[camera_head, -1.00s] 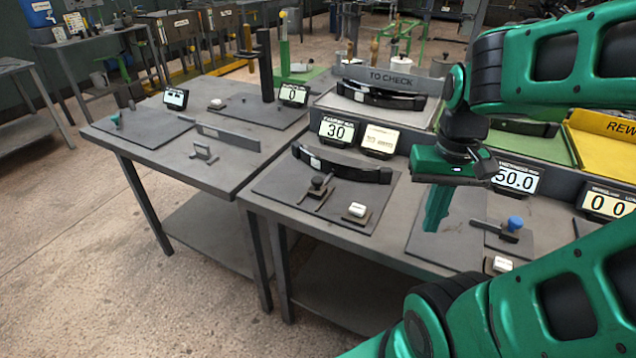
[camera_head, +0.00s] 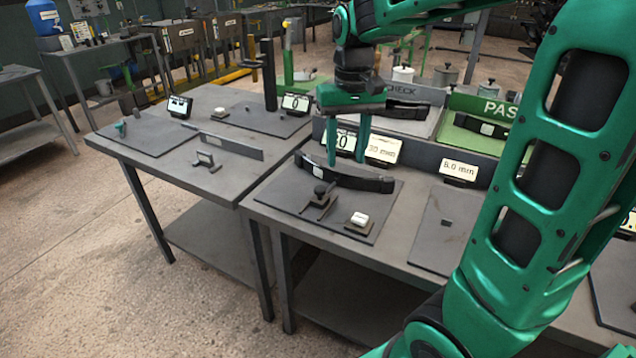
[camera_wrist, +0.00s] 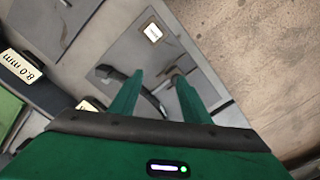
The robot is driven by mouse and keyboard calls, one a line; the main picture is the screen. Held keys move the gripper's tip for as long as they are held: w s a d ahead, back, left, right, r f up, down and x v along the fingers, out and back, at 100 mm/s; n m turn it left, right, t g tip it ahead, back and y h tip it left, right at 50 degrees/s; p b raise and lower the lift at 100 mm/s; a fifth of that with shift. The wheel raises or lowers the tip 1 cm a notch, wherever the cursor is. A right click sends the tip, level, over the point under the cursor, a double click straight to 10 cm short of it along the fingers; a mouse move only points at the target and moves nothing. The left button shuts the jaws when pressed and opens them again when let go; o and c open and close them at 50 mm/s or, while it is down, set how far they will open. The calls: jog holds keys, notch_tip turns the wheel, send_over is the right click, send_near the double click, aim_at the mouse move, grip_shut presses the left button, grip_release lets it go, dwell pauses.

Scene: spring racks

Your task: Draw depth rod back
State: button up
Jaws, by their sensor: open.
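My gripper (camera_head: 347,157) is open and points down above the dark mat (camera_head: 284,197) on the nearer table. Its fingers are above a curved black leaf-like piece (camera_head: 372,184), behind a small dark knobbed slider (camera_head: 320,191). No part is plainly named as the depth rod; the knobbed slider may be it, but I cannot tell. In the wrist view the fingers (camera_wrist: 157,78) are apart, with the curved piece partly between and behind them. The right finger partly covers the knobbed part. A white-topped block (camera_head: 359,219) sits on the mat's front right.
A display and a "30 mm" sign (camera_head: 383,149) stand just behind the mat. The left table (camera_head: 215,190) holds an upright plate (camera_head: 228,145) and a black post (camera_head: 269,75).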

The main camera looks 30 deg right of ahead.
jog(key=n, duration=0.1)
send_over(320, 187)
notch_tip(320, 187, down, 10)
jog(key=shift+f, duration=0.25)
dwell(0.3)
